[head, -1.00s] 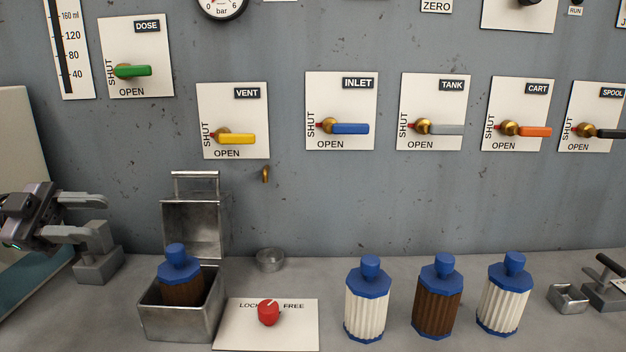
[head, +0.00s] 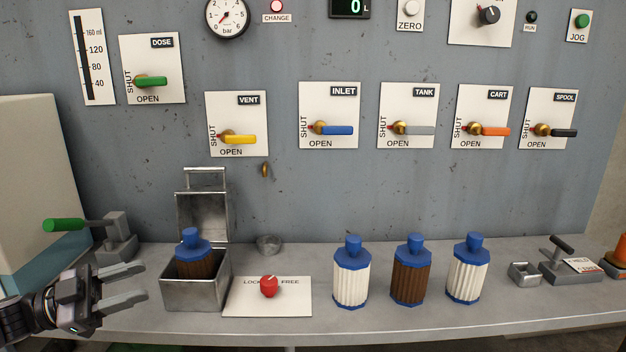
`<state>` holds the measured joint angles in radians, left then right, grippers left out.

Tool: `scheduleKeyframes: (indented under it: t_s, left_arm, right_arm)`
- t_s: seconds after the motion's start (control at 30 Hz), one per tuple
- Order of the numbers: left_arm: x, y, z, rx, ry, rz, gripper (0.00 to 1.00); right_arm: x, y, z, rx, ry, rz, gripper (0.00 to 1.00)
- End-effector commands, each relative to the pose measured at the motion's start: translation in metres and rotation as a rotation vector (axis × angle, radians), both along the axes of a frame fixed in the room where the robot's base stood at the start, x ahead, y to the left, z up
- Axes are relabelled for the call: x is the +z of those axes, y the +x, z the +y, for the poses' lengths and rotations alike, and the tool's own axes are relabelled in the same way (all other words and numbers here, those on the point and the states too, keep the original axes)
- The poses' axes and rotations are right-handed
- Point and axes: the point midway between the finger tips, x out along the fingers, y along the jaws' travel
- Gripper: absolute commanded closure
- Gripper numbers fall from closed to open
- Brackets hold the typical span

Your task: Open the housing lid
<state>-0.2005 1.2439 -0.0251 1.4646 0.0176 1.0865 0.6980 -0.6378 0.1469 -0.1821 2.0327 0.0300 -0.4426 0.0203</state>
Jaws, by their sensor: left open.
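The housing is a grey metal box (head: 196,295) on the bench. Its lid (head: 204,212) stands raised at the back, roughly upright, with a bar handle (head: 204,171) on top. A brown ribbed cartridge with a blue cap (head: 193,250) sits upright inside the box; its lower part is hidden by the front wall. My left gripper (head: 142,284) is open and empty, just left of the box, fingers pointing right towards it. It appears apart from the lid and the handle. My right gripper is not in view.
A red knob (head: 269,286) on a LOCK/FREE plate (head: 290,303) lies right of the box. A green-handled lever (head: 64,225) stands behind my left gripper. A small metal cup (head: 268,243) is behind the plate. Three blue-capped cartridges (head: 411,270) stand further right.

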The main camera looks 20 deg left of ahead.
Motion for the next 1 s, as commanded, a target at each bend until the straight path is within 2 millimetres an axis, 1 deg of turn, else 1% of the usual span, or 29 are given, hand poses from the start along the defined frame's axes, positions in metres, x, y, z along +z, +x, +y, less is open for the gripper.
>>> scheduleKeyframes:
  t_s: [0.03,0.1,0.17,0.2,0.27,0.3,0.4,0.47,0.5,0.63,0.7,0.8,0.9,1.0]
  left_arm:
    - [-0.016,0.0,-0.01,0.055,-0.036,0.025,0.56]
    - [-0.042,0.001,-0.021,0.143,-0.064,0.063,0.56]
    - [-0.065,0.0,-0.033,0.218,-0.084,0.103,0.56]
    - [-0.079,-0.003,-0.041,0.266,-0.093,0.132,0.56]
    - [-0.1,-0.007,-0.053,0.337,-0.104,0.179,0.56]
    - [-0.113,-0.011,-0.062,0.383,-0.107,0.215,0.56]
    - [-0.143,-0.025,-0.087,0.489,-0.112,0.313,0.56]
    - [-0.159,-0.035,-0.102,0.547,-0.109,0.379,0.56]
    - [-0.169,-0.043,-0.113,0.583,-0.104,0.425,0.56]
    - [-0.195,-0.071,-0.15,0.681,-0.082,0.587,0.56]
    - [-0.204,-0.087,-0.169,0.72,-0.068,0.674,0.56]
    - [-0.213,-0.108,-0.194,0.755,-0.043,0.786,0.56]
    - [-0.218,-0.123,-0.212,0.774,-0.023,0.87,0.56]
    - [-0.22,-0.133,-0.222,0.78,-0.009,0.92,0.56]
  right_arm:
    - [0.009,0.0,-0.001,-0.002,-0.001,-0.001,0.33]
    - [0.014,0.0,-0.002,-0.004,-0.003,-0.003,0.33]
    - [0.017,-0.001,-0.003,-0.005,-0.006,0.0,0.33]
    - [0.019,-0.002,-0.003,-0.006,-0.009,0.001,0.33]
    - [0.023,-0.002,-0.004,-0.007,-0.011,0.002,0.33]
    - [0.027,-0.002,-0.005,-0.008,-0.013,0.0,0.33]
    - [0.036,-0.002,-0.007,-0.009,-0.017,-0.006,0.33]
    - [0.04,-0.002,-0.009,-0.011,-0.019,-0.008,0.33]
    - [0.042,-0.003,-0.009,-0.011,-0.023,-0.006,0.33]
    - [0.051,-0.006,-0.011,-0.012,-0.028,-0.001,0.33]
    - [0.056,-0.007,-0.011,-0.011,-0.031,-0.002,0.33]
    - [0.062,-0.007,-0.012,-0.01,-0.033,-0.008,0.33]
    - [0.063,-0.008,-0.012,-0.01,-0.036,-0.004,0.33]
    - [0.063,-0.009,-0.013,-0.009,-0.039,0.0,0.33]
